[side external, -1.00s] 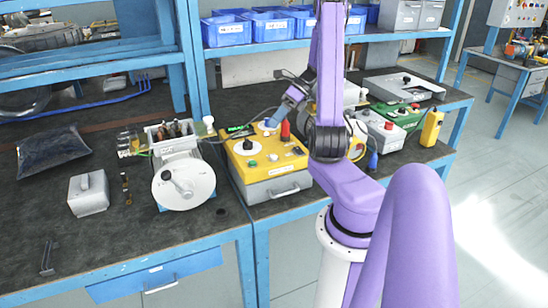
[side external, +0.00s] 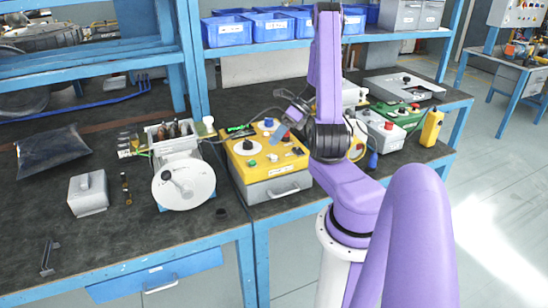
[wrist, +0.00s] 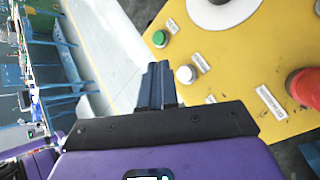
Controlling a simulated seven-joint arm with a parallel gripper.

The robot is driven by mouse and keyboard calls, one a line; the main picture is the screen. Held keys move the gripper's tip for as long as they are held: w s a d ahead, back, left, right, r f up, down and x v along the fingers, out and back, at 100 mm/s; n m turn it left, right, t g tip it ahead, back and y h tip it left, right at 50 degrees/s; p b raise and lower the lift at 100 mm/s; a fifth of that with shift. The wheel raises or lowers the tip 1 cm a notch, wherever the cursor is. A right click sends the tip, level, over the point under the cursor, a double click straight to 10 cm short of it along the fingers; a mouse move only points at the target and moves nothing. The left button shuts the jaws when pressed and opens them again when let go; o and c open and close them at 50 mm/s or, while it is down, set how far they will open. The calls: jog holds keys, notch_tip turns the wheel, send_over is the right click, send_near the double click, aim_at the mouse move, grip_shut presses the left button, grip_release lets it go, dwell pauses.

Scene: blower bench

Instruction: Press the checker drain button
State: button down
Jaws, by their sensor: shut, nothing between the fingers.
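The checker appears to be the yellow-topped box (side external: 261,166) on the bench in the side view; its yellow panel (wrist: 232,62) fills the right of the wrist view. The panel carries a green button (wrist: 159,38), a white button (wrist: 186,74), a large red knob (wrist: 305,88) and a white dial (wrist: 220,10). Labels beside them are too small to read, so I cannot tell which button is the drain. My gripper (wrist: 157,68) is shut and empty, its tips left of the white button in the wrist view. In the side view my gripper (side external: 277,139) is low over the panel; contact cannot be told.
A machine with a round white disc (side external: 198,188) stands left of the box. A grey box (side external: 374,135) and a green box (side external: 398,115) stand to the right, near a yellow handheld unit (side external: 431,129). Bare bench (side external: 100,236) lies at the front left.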

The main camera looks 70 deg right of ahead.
aim_at(276, 156)
jog(key=shift+f, duration=1.25)
dwell(1.2)
jog(key=shift+f, duration=0.4)
jog(key=shift+f, duration=0.4)
dwell(1.2)
jog(key=shift+r, duration=0.8)
jog(key=shift+r, duration=2.5)
